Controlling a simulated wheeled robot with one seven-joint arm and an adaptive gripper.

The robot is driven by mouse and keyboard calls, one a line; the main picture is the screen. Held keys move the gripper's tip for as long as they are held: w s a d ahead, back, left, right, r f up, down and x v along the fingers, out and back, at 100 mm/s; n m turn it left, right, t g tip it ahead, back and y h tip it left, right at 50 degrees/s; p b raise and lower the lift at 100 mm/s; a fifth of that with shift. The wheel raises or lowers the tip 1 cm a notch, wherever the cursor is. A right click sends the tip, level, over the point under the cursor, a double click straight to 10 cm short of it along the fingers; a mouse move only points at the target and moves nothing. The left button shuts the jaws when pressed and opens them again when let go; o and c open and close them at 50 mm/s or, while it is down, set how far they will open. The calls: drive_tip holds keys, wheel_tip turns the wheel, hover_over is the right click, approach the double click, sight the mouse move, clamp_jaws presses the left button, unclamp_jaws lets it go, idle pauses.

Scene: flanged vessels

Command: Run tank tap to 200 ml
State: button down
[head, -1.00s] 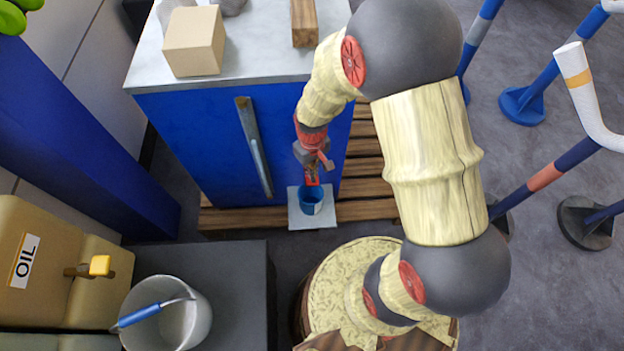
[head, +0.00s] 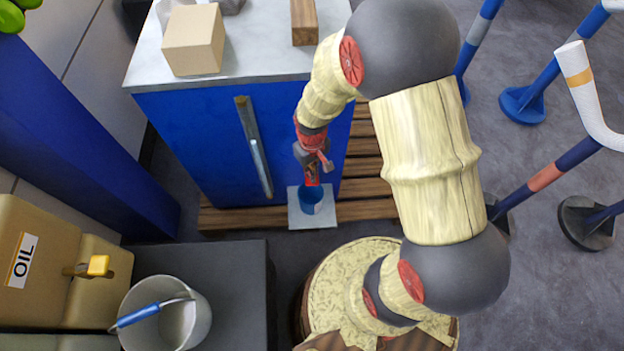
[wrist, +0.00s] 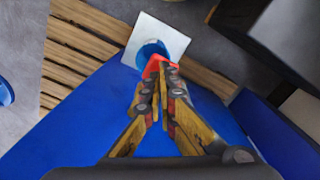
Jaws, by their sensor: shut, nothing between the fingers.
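My gripper (head: 312,181) points down in front of the blue cabinet-like body (head: 225,150), with its fingertips above a blue cup (head: 311,207). In the wrist view, the fingers (wrist: 157,75) come together and hold nothing. A red piece (wrist: 157,64) shows at the fingertips; I cannot tell whether it is part of a tap or of the fingers. The cup also shows just beyond them in the wrist view (wrist: 151,48). It stands on a pale square plate (head: 296,217). A tan tank marked OIL (head: 60,225) has a yellow-handled tap (head: 98,266). No level mark is readable.
A grey bucket (head: 197,318) with a blue-gripped handle stands on a dark block (head: 235,270) at lower left. A tan box (head: 193,45) and a wooden block (head: 304,22) lie on the cabinet top. Wooden slats (head: 365,208) lie beneath. Blue posts (head: 525,103) stand at right.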

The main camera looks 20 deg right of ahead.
drive_tip(key=shift+f+b, duration=0.5)
drive_tip(key=shift+f, duration=0.95)
idle(6.5)
